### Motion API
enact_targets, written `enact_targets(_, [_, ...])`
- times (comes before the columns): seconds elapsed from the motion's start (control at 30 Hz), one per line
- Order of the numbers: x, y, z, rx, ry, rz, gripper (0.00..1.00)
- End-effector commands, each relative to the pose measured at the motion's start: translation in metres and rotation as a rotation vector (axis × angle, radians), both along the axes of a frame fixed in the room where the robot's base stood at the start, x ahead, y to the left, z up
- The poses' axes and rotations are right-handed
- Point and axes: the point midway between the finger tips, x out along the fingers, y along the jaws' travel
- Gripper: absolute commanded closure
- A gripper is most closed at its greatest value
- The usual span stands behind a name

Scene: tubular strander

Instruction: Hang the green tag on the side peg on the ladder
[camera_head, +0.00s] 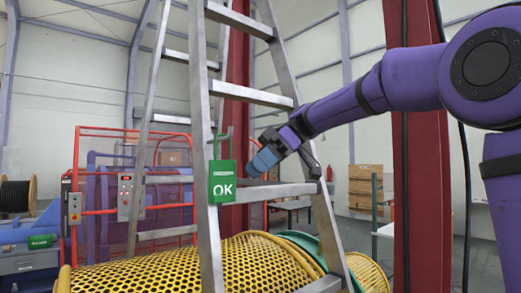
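The green tag (222,184), marked "OK" in white, hangs upright against the ladder's left front rail. A green loop shows at its top, by the rail. The side peg itself cannot be made out; the tag and its loop may hide it. The metal ladder (200,75) stands in the middle of the view. My gripper (264,160) is just right of the tag, between the ladder's rails, with a visible gap to the tag.
A yellow perforated guard (190,268) lies around the ladder's foot. A red column (427,190) stands at the right, behind my arm. Red railings and a control box (126,188) are at the left. A cable reel (17,195) is at the far left.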

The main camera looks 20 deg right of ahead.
Motion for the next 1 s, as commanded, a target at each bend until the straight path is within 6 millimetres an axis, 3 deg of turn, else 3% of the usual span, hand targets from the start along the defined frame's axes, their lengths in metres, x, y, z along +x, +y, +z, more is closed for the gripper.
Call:
enact_targets(0.1, [0.026, -0.006, 0.018, 0.152, -0.080, 0.136, 0.64])
enact_targets(0.37, [0.048, -0.017, 0.038, 0.332, -0.195, 0.284, 0.64])
enact_targets(0.57, [0.043, -0.005, 0.034, 0.344, -0.203, 0.297, 0.64])
enact_targets(1.0, [0.018, 0.054, 0.007, 0.341, -0.202, 0.294, 0.64])
